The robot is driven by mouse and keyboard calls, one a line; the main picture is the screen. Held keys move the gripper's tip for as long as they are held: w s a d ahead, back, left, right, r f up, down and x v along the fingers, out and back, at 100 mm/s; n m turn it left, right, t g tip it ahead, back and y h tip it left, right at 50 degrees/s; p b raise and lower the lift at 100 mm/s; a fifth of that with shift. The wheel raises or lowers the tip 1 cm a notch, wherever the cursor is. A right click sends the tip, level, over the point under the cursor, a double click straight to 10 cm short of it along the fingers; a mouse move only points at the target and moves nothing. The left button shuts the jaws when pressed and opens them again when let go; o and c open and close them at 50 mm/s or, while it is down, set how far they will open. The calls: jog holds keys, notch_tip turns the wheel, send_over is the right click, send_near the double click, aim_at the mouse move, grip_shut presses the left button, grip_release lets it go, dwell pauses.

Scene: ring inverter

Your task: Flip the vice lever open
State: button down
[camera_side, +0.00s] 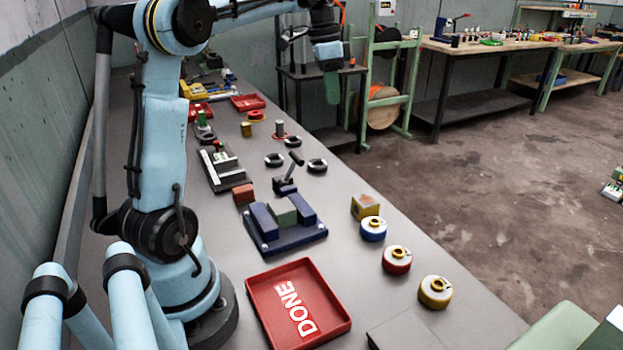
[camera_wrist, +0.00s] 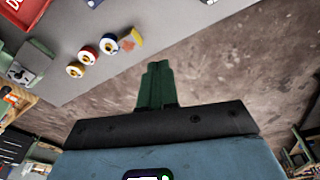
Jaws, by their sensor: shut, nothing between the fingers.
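The vice (camera_side: 287,238) is a blue plate with two blue jaw blocks on the table, in the side view. A green block (camera_side: 280,212) sits between the jaws. My gripper (camera_side: 331,88) has green fingers, is shut and empty, and hangs high over the far right side, well apart from the lever. The wrist view shows the shut fingers (camera_wrist: 157,85) against the floor. The lever cannot be made out there.
A red DONE tray (camera_side: 270,308) lies in front of the vice. Blue, red and yellow round parts (camera_side: 397,260) and a yellow block (camera_side: 365,206) stand along the right edge.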

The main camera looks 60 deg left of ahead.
notch_tip(320, 180, down, 2)
jog(key=w+a+m+g, duration=0.3)
jog(key=m+g, duration=0.1)
jog(key=m, duration=0.5)
jog(key=m+g+y, duration=0.1)
jog(key=m+g, duration=0.1)
jog(key=m, duration=0.3)
send_near(290, 172)
jog(key=shift+w+a+f, duration=0.25)
jog(key=shift+a+f, duration=0.2)
jog(key=shift+f, duration=0.2)
jog(key=shift+w+a+f, duration=0.2)
jog(key=shift+a+f, duration=0.25)
jog(key=shift+f, duration=0.2)
jog(key=shift+w+a+f, duration=0.25)
jog(key=shift+a+f, duration=0.15)
jog(key=shift+f, duration=0.25)
jog(key=shift+s+r+t, duration=0.4)
jog(key=shift+s+t, duration=0.3)
jog(key=shift+t, duration=0.1)
jog(key=shift+s+r+t, duration=0.4)
jog(key=shift+s+t, duration=0.3)
jog(key=shift+t, duration=0.1)
